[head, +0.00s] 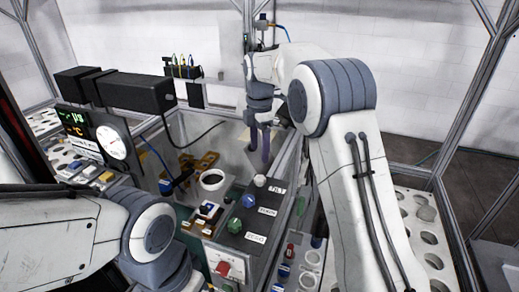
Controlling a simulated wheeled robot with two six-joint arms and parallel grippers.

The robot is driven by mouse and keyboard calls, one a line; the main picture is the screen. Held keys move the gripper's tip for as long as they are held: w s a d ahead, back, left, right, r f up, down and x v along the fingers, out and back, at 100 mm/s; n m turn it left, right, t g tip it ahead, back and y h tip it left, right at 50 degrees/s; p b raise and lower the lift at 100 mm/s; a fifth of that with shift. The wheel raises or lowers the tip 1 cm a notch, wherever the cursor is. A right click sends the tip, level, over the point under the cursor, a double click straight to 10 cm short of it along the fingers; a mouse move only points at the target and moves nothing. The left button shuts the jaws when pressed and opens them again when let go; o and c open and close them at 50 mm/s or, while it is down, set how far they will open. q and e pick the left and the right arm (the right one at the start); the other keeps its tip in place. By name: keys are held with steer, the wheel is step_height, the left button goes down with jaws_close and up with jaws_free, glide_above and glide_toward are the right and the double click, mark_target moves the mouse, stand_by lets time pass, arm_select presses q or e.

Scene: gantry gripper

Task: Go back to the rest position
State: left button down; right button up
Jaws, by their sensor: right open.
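My right arm comes in from the lower right and bends over at the top of the head view. My right gripper (259,145) hangs down from it over the far right part of the enclosed workstation, with its dark fingers pointing down. It is open, and I see nothing held between the fingers. My left arm comes in from the left edge and bends down at the lower left. My left gripper is out of view.
A control panel (236,238) with green and white knobs stands between my arms. A round dial gauge (112,142) and a black box (137,93) are at the left. A rack with round holes (433,262) lies at the right. Metal frame posts (466,105) stand around.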

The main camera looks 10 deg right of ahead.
steer(key=shift+r, duration=0.2)
steer(key=s+a+f+m+b, duration=0.1)
steer(key=s+a+m, duration=0.2)
steer(key=s+a, duration=0.45)
steer(key=s+a+f+m+b, duration=0.1)
steer(key=s+a+m+b, duration=0.2)
steer(key=s, duration=0.7)
steer(key=s+f+m, duration=0.3)
steer(key=s, duration=0.6)
steer(key=s+f+m+y, duration=0.1)
steer(key=s+f+m, duration=0.3)
steer(key=s, duration=0.6)
steer(key=shift+s+d+f+b, duration=0.2)
steer(key=shift+b, duration=0.15)
